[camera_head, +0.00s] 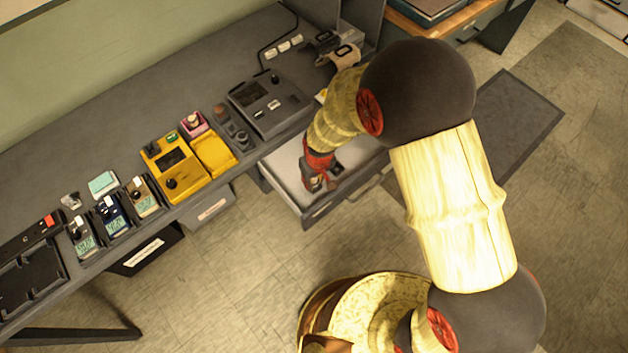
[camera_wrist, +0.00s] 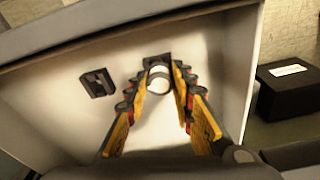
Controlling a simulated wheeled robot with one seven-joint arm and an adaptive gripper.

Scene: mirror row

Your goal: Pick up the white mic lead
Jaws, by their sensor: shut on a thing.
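My gripper (camera_head: 314,183) reaches down into the open drawer (camera_head: 283,183) below the bench front. In the wrist view my gripper (camera_wrist: 161,76) has its fingertips closed around a small white ring-shaped thing (camera_wrist: 158,80), which looks like the white mic lead. A dark piece (camera_wrist: 157,59) shows right beside it at the fingertips; I cannot tell whether it belongs to the lead. The held thing is still low over the pale drawer floor, and I cannot tell if it touches. In the head view my gripper hides it.
A black clip-like piece (camera_wrist: 97,83) lies in the drawer, left of the fingers. The drawer front (camera_head: 318,211) and sides stand close around. A black box (camera_wrist: 290,90) shows outside the drawer. Yellow devices (camera_head: 172,168) and a grey machine (camera_head: 268,103) stand on the bench (camera_head: 120,115).

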